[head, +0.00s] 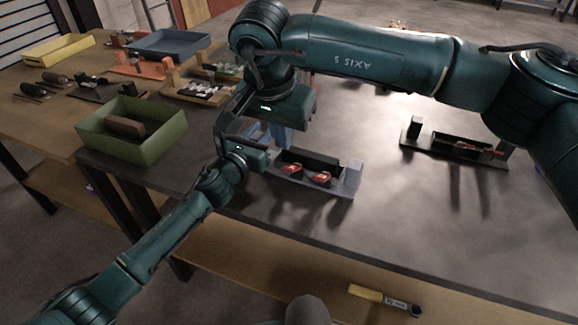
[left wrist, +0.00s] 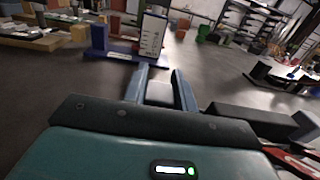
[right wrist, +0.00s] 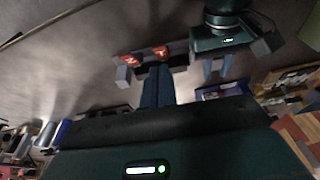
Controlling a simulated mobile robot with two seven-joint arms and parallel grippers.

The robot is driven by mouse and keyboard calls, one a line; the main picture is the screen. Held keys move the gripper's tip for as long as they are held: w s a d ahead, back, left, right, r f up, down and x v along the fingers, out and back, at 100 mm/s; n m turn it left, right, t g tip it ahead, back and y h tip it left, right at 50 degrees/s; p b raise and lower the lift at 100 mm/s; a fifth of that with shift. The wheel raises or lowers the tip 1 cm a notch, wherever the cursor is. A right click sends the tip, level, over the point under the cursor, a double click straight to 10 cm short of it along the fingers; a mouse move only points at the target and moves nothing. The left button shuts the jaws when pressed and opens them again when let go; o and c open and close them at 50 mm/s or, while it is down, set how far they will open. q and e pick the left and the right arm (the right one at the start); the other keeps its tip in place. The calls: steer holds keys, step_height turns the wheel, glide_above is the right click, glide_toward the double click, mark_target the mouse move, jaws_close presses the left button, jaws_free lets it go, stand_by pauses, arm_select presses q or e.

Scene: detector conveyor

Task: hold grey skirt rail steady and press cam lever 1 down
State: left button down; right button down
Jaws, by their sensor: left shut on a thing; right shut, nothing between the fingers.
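The grey skirt rail (head: 338,188) lies near the table's front edge, with a dark bar (head: 310,159) along it. Two red cam levers, one on the left (head: 291,169) and one on the right (head: 322,178), sit on its front side; I cannot tell which is lever 1. They also show in the right wrist view (right wrist: 160,50). My left gripper (left wrist: 160,80) is shut on a grey block, apparently the rail's left end. My right gripper (right wrist: 157,72) is shut and empty, pointing down above the rail behind the levers (head: 284,143); contact cannot be told.
A green bin (head: 155,153) with a brown block stands left of the rail. A similar dark assembly (head: 430,150) lies at the right. Trays and parts fill the back left. A yellow-handled tool (head: 368,292) lies on the lower shelf.

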mark_target(287, 169)
steer(key=shift+f, duration=0.1)
steer(key=x, duration=0.6)
steer(key=shift+w+f, duration=0.1)
steer(key=shift+f, duration=0.3)
steer(key=shift+d, duration=0.1)
steer(key=shift+f, duration=0.15)
steer(key=shift+s+x, duration=0.15)
steer(key=shift+x, duration=0.55)
steer(key=shift+s+x, duration=0.1)
steer(key=shift+x, duration=0.55)
steer(key=shift+s+a+r, duration=0.25)
steer(key=shift+s+a, duration=0.15)
steer(key=shift+s, duration=0.35)
steer(key=shift+s+a+r, duration=0.25)
steer(key=shift+s+a, duration=0.15)
steer(key=shift+s, duration=0.35)
